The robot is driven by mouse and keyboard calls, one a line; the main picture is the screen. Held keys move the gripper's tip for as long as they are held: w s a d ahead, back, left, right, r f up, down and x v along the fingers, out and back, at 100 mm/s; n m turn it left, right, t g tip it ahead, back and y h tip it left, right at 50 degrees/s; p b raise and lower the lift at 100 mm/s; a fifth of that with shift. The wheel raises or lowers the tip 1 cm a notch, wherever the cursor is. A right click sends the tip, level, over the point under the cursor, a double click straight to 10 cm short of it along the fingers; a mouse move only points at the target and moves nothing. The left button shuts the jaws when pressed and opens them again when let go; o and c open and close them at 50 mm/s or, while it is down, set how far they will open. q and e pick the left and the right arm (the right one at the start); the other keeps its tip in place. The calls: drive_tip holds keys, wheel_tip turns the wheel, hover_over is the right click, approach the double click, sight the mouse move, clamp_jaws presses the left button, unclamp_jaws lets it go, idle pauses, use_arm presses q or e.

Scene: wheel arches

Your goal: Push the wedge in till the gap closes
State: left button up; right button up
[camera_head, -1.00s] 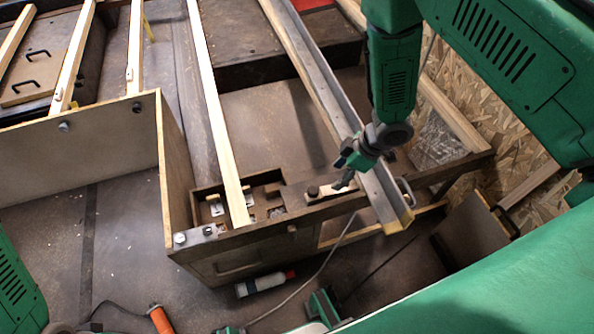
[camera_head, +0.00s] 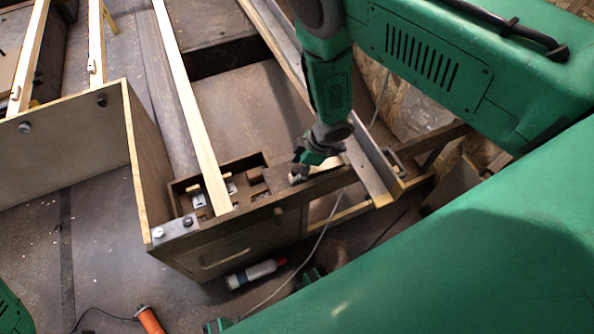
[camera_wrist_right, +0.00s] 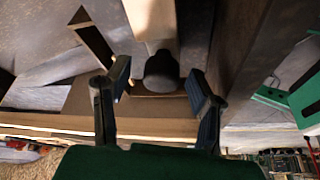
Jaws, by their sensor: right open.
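The wedge seems to be the pale wooden piece (camera_wrist_right: 150,18) with a dark round knob (camera_wrist_right: 161,72) at its end, in the right wrist view. In the head view its pale wood (camera_head: 318,180) shows only in part, beside my right gripper (camera_head: 298,170) at the wooden frame's front rail. My right gripper (camera_wrist_right: 160,76) is open, its two dark fingers on either side of the knob. I cannot tell whether they touch it. The gap at the wedge cannot be made out. My left gripper is out of view.
A grey metal rail (camera_head: 365,170) runs close to the right of my right gripper. A divided wooden tray (camera_head: 185,200) and a long pale batten (camera_head: 190,110) lie to the left. A bottle (camera_head: 250,274) and an orange-handled tool (camera_head: 150,320) lie on the floor.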

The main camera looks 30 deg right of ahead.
sight(313, 168)
drive_tip(key=shift+a+f, duration=0.15)
clamp_jaws()
drive_tip(key=shift+d, duration=2.7)
unclamp_jaws()
drive_tip(key=shift+s+a, duration=0.1)
